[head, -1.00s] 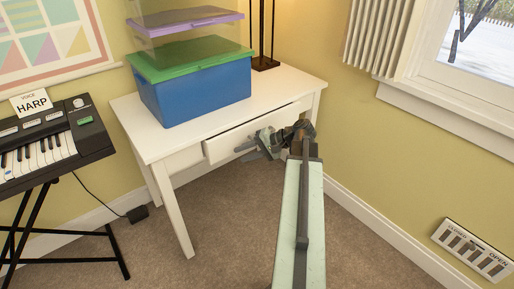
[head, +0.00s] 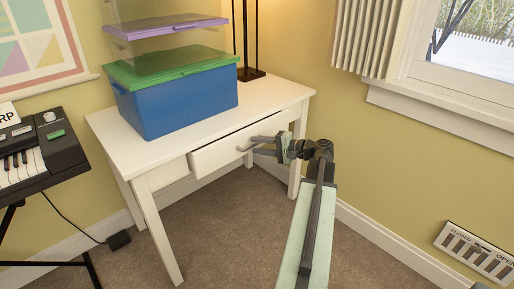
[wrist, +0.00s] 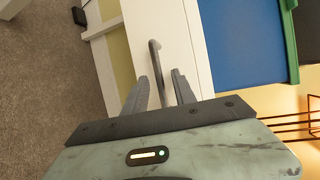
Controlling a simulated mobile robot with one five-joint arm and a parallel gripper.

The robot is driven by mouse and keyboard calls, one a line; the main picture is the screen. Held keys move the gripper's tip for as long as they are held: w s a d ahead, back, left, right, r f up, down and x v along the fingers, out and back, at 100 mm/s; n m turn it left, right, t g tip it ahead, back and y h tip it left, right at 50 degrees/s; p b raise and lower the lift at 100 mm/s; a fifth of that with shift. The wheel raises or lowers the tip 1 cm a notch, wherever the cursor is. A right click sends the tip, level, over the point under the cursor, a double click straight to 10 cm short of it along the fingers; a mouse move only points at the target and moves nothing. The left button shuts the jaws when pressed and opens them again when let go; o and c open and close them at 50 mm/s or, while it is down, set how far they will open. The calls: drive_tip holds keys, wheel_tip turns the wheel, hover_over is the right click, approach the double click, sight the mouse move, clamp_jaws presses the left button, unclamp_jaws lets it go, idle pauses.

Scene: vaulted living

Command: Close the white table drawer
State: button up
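The white table (head: 202,132) stands against the wall. Its white drawer (head: 217,155) is partly pulled out, with the front face standing forward of the table edge. A grey bar handle (head: 243,149) is on the drawer front; it also shows in the wrist view (wrist: 156,66). My gripper (head: 253,145) is in front of the drawer, close to the handle. In the wrist view, my gripper (wrist: 161,80) is open with a finger on either side of the handle's near end. Nothing is held. Whether the fingers touch the handle or the drawer I cannot tell.
A blue box with a green lid (head: 180,105) and a clear box with a purple lid (head: 165,28) are stacked on the table. A dark lamp stand (head: 250,73) is behind them. A keyboard (head: 35,165) stands at left. Carpet (head: 225,235) before the table is clear.

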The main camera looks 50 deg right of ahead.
drive_tip(key=shift+w+a, duration=0.1)
drive_tip(key=shift+w, duration=0.15)
clamp_jaws()
idle(1.3)
